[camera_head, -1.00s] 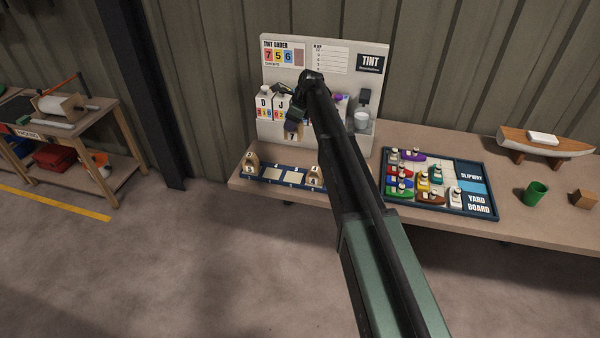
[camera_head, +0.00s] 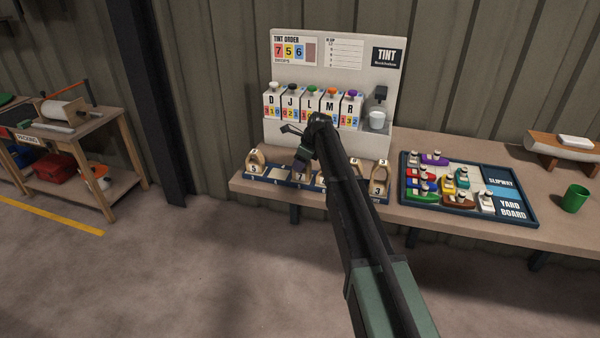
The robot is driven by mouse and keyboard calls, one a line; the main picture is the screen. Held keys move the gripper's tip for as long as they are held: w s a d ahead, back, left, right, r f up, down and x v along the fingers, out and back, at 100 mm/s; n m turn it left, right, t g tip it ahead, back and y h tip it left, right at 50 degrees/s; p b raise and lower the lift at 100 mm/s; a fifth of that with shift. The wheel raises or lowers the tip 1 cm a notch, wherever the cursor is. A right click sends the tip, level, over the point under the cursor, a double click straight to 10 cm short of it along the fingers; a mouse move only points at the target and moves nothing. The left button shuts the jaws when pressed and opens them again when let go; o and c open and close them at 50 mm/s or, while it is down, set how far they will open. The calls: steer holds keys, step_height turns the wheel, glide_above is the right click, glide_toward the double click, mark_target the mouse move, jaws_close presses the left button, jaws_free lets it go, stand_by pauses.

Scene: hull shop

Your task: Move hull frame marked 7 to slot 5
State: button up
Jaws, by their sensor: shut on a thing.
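My gripper (camera_head: 301,163) points down at the blue rack (camera_head: 276,182) on the bench. It is shut on the hull frame marked 7 (camera_head: 302,176), a small wooden piece with a pale number plate. The frame is upright at the rack, right of a bare pale slot; I cannot tell whether it is seated or just above. A wooden arched frame that seems marked 5 (camera_head: 255,164) stands at the rack's left end. A frame marked 3 (camera_head: 378,188) stands at the right end. My arm hides part of the rack between. The small slot numbers are too small to read surely.
Tint bottles (camera_head: 292,104) and a backboard (camera_head: 340,50) stand close behind the rack. A yard board tray (camera_head: 468,212) with several toy boats lies to the right, then a green cup (camera_head: 575,198). The bench's front edge runs just before the rack.

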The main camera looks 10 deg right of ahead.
steer(key=shift+r, duration=0.15)
steer(key=shift+f, duration=0.2)
steer(key=o, duration=1)
